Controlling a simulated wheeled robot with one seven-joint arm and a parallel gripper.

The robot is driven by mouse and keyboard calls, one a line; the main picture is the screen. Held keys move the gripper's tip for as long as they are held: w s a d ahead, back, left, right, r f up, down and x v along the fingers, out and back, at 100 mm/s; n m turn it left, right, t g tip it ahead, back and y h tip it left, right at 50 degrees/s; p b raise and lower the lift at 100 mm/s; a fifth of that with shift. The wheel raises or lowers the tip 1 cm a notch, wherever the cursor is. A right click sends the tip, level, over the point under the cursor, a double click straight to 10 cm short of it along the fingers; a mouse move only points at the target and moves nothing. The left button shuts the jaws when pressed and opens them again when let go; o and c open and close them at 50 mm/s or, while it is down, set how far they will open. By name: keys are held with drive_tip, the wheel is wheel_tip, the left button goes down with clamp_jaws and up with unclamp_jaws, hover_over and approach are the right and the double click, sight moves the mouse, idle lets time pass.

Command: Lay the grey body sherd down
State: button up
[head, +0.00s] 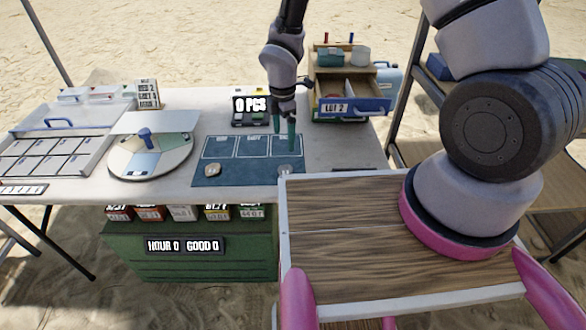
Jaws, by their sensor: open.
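My gripper (285,140) is open and points down over the right part of the blue mat (235,179) on the table. Nothing shows between its fingers. A small greyish piece (285,169), which looks like the grey body sherd, lies near the mat's front right corner, just in front of and below the fingertips. It appears apart from the fingers. A small tan sherd (212,169) lies at the mat's left front. The mat has three outlined boxes along its back; the gripper partly covers the right one.
A round sectioned turntable (180,161) and a tray of compartments (50,160) stand to the left. A display reading "0 PCS" (250,104) is behind the mat. An open "LOT 2" drawer (352,108) holds a reddish piece. My wooden-topped base fills the right foreground.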

sight(285, 169)
drive_tip(key=f, duration=1.1)
drive_tip(key=shift+s+d+f, duration=0.1)
drive_tip(key=shift+s+f, duration=0.1)
drive_tip(key=shift+f, duration=0.15)
drive_tip(key=c, duration=1.4)
